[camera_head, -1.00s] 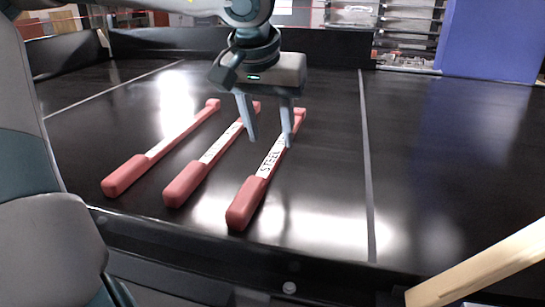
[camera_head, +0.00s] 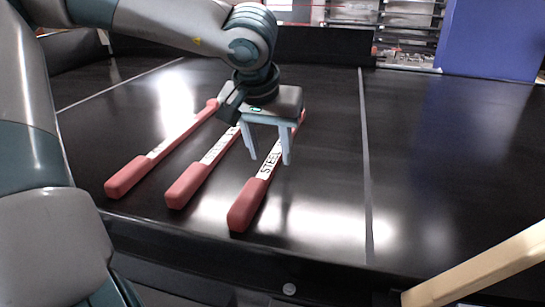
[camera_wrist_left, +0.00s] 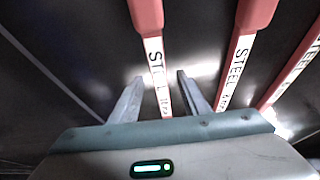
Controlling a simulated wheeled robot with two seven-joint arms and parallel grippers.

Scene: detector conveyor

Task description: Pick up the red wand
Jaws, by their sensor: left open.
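Three red wands with white labels lie side by side on the black conveyor. The right wand (camera_head: 247,206) is nearest my left gripper, and its label reads STEEL. The middle wand (camera_head: 188,185) and the left wand (camera_head: 128,177) lie to its left. My left gripper (camera_head: 268,160) is open and empty, pointing down above the right wand's labelled part. In the left wrist view, that wand (camera_wrist_left: 155,62) runs between the two fingers (camera_wrist_left: 157,88). The middle wand (camera_wrist_left: 240,62) and part of the left wand (camera_wrist_left: 300,62) show to its right. The gripper hides the far part of the right wand.
The black conveyor (camera_head: 430,170) is clear right of the grey seam line. A dark wall (camera_head: 320,46) stands at its back, and a blue panel (camera_head: 495,40) at the back right. A pale beam (camera_head: 480,268) crosses the lower right corner.

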